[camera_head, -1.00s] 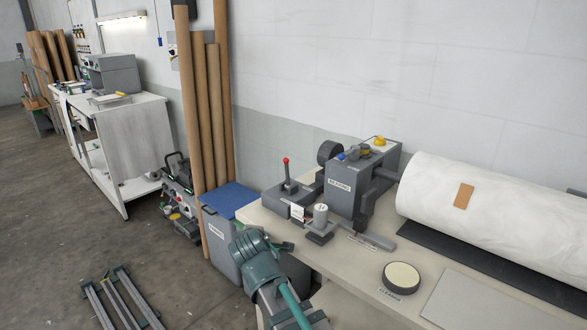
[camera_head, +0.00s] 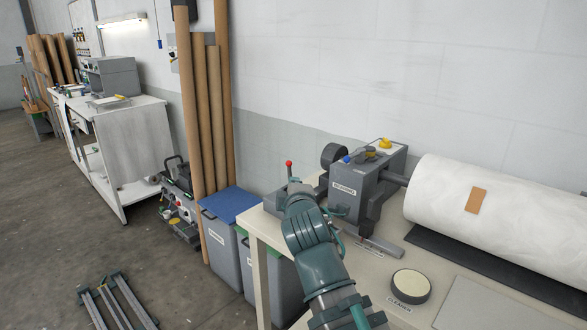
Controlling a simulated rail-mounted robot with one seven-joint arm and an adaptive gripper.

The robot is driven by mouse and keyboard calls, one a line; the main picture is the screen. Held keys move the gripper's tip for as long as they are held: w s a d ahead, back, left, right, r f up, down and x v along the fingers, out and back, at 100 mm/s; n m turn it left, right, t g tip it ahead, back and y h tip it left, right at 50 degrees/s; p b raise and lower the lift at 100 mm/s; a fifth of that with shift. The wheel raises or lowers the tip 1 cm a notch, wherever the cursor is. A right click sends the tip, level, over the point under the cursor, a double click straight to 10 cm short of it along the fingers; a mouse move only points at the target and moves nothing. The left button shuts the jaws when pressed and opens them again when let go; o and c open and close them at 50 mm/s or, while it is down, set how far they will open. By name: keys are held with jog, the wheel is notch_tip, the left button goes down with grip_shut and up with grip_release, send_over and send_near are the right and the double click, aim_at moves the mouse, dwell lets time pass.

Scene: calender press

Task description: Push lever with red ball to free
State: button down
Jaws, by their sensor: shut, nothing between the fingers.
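The lever with the red ball (camera_head: 289,164) stands upright on its grey base (camera_head: 276,202) at the left end of the bench. The ball and the top of the thin rod show above my arm. My wrist covers most of the lever's base and the lower rod. My gripper (camera_head: 298,203) is in front of the lever, low beside it. Its fingers are mostly hidden behind the wrist, and I cannot tell whether they touch the lever.
The grey bearing housing (camera_head: 357,188) stands just right of the lever, with a large white roll (camera_head: 500,215) beyond it. A round cleaner pad (camera_head: 410,285) lies on the bench (camera_head: 385,264). Bins with a blue lid (camera_head: 231,203) and tall brown tubes stand to the left.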

jog(key=p, duration=0.8)
send_near(289, 164)
jog(key=shift+s+d+r, duration=0.2)
jog(key=shift+s+r, duration=0.05)
jog(key=shift+s, duration=0.35)
jog(key=shift+s+d+r, duration=0.2)
jog(key=shift+s, duration=0.45)
jog(key=p, duration=0.3)
jog(key=shift+w+f+p, duration=0.1)
jog(key=shift+w+p, duration=0.15)
jog(key=shift+p, duration=0.05)
jog(key=p, duration=0.4)
jog(key=shift+w+a+f, duration=0.1)
jog(key=shift+a, duration=0.05)
jog(key=w+p, duration=0.1)
jog(key=w, duration=0.2)
jog(key=w+a+f+p, duration=0.1)
jog(key=w+p, duration=0.1)
jog(key=w, duration=0.1)
jog(key=w+p, duration=0.1)
jog(key=w, duration=0.2)
jog(key=shift+a+f+p, duration=0.15)
jog(key=shift+f+p, duration=0.25)
